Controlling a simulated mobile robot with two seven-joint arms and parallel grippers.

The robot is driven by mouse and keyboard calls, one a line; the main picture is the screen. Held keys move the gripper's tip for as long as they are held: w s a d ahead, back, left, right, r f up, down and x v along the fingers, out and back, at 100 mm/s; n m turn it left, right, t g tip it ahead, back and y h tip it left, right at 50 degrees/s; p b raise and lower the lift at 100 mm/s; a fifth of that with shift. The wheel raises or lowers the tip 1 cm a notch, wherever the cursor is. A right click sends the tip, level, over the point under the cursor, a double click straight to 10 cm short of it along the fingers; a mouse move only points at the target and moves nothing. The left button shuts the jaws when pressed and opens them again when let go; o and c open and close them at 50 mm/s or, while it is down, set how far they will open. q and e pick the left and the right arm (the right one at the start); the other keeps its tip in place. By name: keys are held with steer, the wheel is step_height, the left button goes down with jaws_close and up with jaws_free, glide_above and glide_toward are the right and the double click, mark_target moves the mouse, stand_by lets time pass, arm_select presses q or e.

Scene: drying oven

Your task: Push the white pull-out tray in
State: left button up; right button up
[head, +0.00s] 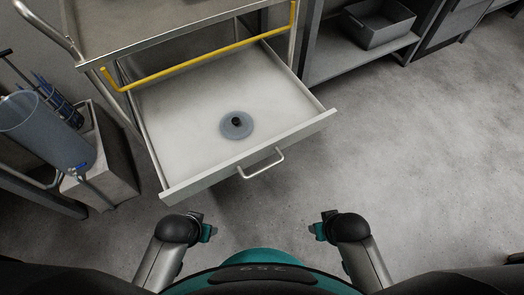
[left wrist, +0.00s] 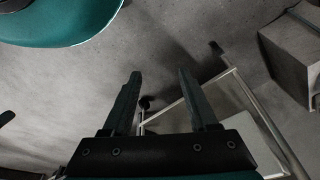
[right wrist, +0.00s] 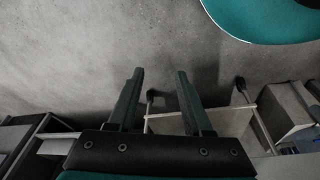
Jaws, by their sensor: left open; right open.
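The white pull-out tray (head: 185,105) is extended from under a metal cart, with its front panel toward me. A metal handle (head: 262,164) is on the front panel. A round blue-grey lid with a dark knob (head: 236,124) lies inside the tray. My left gripper (left wrist: 160,95) is open and empty; in the head view it is near the tray's front left corner, apart from it. My right gripper (right wrist: 160,95) is open and empty, to the right of the handle and nearer to my body, also apart from the tray.
The cart's yellow rail (head: 200,62) runs above the tray's rear part. At left stand a blue cylinder (head: 45,130) and a grey box (head: 112,165). A shelf with a grey bin (head: 375,28) stands at back right. The floor (head: 420,160) at right is clear.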

steer(key=shift+s+f, duration=0.1)
steer(key=shift+s, duration=0.2)
